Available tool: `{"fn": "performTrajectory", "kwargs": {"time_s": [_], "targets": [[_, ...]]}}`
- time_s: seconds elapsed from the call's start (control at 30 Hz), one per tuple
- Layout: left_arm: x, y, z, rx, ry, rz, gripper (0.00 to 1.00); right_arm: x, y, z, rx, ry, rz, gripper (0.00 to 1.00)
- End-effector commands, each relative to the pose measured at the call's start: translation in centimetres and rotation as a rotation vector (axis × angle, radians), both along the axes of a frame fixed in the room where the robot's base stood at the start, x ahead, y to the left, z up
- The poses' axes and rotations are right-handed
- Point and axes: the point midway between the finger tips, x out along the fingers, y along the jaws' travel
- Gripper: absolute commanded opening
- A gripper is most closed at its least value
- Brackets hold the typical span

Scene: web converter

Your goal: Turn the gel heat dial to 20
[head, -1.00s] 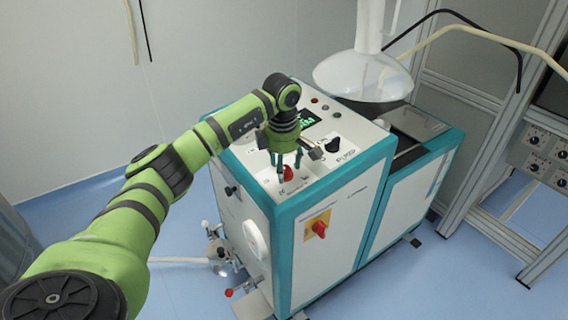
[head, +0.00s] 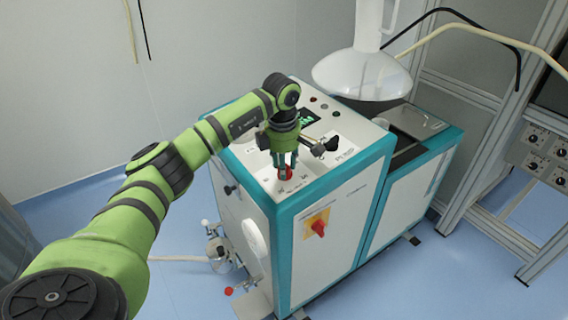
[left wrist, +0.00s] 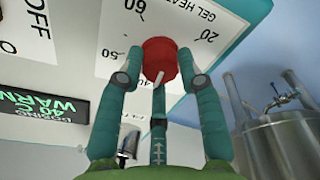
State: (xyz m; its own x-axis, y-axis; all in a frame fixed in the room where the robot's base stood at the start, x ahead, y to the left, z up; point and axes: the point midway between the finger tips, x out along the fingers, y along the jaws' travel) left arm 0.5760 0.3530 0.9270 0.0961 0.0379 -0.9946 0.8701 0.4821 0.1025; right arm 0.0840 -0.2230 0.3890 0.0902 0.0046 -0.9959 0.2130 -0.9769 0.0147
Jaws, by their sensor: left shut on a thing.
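The gel heat dial (left wrist: 160,58) is a red round knob with a white pointer line, on a white panel. In the left wrist view the pointer is toward the bottom of the picture, away from the printed 20 (left wrist: 208,35) at its upper right. The marks 50 (left wrist: 110,53) and 60 (left wrist: 135,6) are on its left. My left gripper (head: 285,164) comes down from above and is shut on the dial, which shows red between its fingers in the head view (head: 285,173). My right gripper is not in view.
A black knob (head: 332,144) stands close behind and right of the gripper on the same panel. A green display (left wrist: 48,112) and small lights are farther back. A red switch on a yellow plate (head: 318,226) is on the front. A white funnel (head: 362,72) overhangs the back right.

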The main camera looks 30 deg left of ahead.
Motion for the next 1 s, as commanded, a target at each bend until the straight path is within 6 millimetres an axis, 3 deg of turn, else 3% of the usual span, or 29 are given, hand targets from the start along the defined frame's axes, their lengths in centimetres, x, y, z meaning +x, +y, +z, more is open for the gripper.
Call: {"fn": "performTrajectory", "kwargs": {"time_s": [1.0], "targets": [[-0.3, 0.3, -0.2, -0.129, 0.071, 0.924, 0.04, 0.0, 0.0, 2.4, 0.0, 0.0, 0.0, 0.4]]}}
